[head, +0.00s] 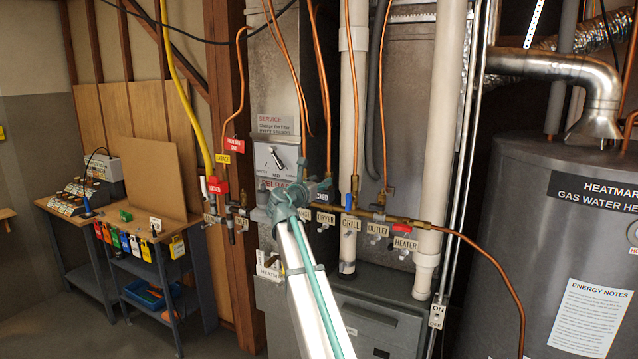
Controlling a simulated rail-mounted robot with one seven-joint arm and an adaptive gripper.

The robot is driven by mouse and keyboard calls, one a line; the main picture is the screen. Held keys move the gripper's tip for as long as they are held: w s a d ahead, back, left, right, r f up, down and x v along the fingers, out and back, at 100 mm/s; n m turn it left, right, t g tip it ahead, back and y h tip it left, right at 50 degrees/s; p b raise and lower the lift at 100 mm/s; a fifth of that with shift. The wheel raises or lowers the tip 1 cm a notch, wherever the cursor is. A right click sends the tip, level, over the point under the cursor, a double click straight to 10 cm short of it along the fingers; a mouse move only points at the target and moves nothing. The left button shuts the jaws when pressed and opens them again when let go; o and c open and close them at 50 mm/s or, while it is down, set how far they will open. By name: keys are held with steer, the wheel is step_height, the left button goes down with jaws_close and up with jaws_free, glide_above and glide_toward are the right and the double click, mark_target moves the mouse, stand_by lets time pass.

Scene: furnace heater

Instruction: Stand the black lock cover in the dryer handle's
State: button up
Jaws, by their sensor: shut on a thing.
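My gripper (302,186) is at the gas pipe in the middle of the head view, small and partly hidden by my own wrist. The black lock cover (323,186), with white lettering partly reading "LOCKED", shows at the gripper's right side, just above the DRYER label (326,219). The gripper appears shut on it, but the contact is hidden. The cover looks roughly upright. The dryer valve handle is hidden behind the cover and gripper, so I cannot tell whether the cover is around or only beside it.
The brass gas pipe (400,220) carries the GRILL (349,225), OUTLET (378,229) and HEATER (405,244) labels. A blue handle (348,201) stands close right. A red lock cover (218,187) is left. White pipes (440,150), a grey water heater (560,230) and a workbench (165,231) flank the area.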

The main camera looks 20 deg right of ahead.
steer(key=o, duration=1.1)
steer(key=shift+s+a, duration=0.1)
steer(key=v, duration=1.1)
steer(key=shift+s+a, duration=0.3)
